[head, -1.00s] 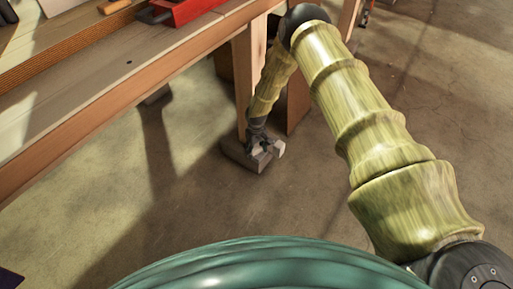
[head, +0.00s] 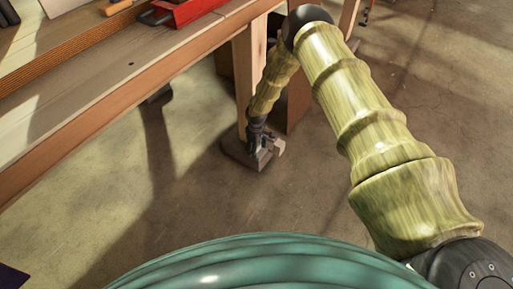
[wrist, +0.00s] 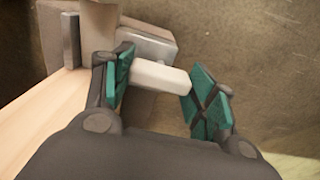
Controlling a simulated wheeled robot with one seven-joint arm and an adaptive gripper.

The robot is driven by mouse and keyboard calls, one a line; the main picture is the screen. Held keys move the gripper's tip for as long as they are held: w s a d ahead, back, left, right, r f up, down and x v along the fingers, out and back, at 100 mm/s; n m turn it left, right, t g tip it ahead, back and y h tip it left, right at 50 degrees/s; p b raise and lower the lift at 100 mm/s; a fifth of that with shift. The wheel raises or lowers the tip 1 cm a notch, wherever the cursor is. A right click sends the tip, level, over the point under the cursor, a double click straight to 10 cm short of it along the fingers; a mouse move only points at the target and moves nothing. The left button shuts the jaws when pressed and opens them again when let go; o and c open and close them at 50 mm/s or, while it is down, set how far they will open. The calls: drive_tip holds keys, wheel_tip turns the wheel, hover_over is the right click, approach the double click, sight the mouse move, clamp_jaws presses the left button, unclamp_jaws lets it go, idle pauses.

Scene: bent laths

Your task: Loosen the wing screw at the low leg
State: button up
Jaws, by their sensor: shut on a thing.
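The low leg (head: 244,75) is a wooden bench leg standing in a dark foot block (head: 232,150) on the floor. A pale, blocky piece, which I take for the wing screw (wrist: 160,77), sticks out beside the foot in the wrist view. My gripper (wrist: 157,85) has its teal-padded fingers on either side of this piece and is shut on it. The left pad lies against the piece and the right pad is at its far end. In the head view my gripper (head: 262,147) is low at the foot and hides much of the screw.
The wooden bench (head: 110,85) runs along the left, close to my arm. A red tool (head: 190,14) and a wooden-handled tool (head: 117,6) lie on its top. The concrete floor (head: 190,205) in front of the leg is clear.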

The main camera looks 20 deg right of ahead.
drive_tip(key=shift+w, duration=0.1)
drive_tip(key=o, duration=1)
drive_tip(key=shift+r, duration=0.1)
wheel_tip(320, 180, up, 12)
drive_tip(key=shift+f, duration=0.1)
idle(0.5)
